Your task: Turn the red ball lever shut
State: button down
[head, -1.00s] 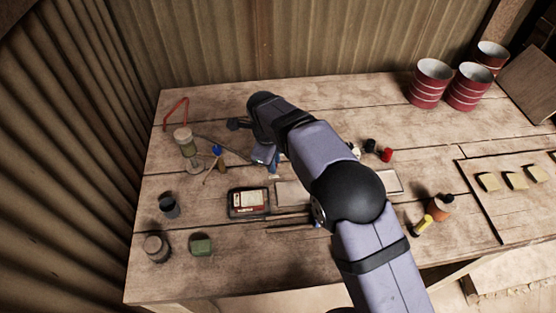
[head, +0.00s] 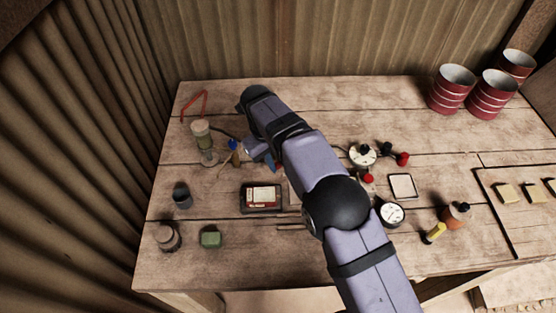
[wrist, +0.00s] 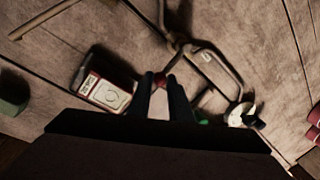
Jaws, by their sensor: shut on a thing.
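In the wrist view a small red ball (wrist: 160,81) sits between the two dark fingertips of my gripper (wrist: 159,83), which is shut on it. A dark metal fitting (wrist: 180,44) with bent tubing lies just beyond the fingertips. The ball's lever arm is hard to make out, so its angle cannot be told. In the head view my gripper (head: 269,164) is mostly behind my arm, and the held ball is hidden there.
A black labelled box (head: 262,197) lies near my gripper. Right of my arm are a dial gauge (head: 362,155), another gauge (head: 391,214), red knobs (head: 402,159) and a white square plate (head: 402,186). Red drums (head: 452,90) stand back right. The back middle is clear.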

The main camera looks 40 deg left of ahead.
jog(key=shift+a, duration=0.1)
jog(key=c, duration=1.6)
grip_release()
jog(key=shift+c, duration=0.2)
notch_tip(320, 180, up, 7)
jog(key=s+b, duration=0.1)
jog(key=shift+s+b, duration=0.25)
jog(key=shift+b, duration=0.05)
jog(key=shift+w+r, duration=0.1)
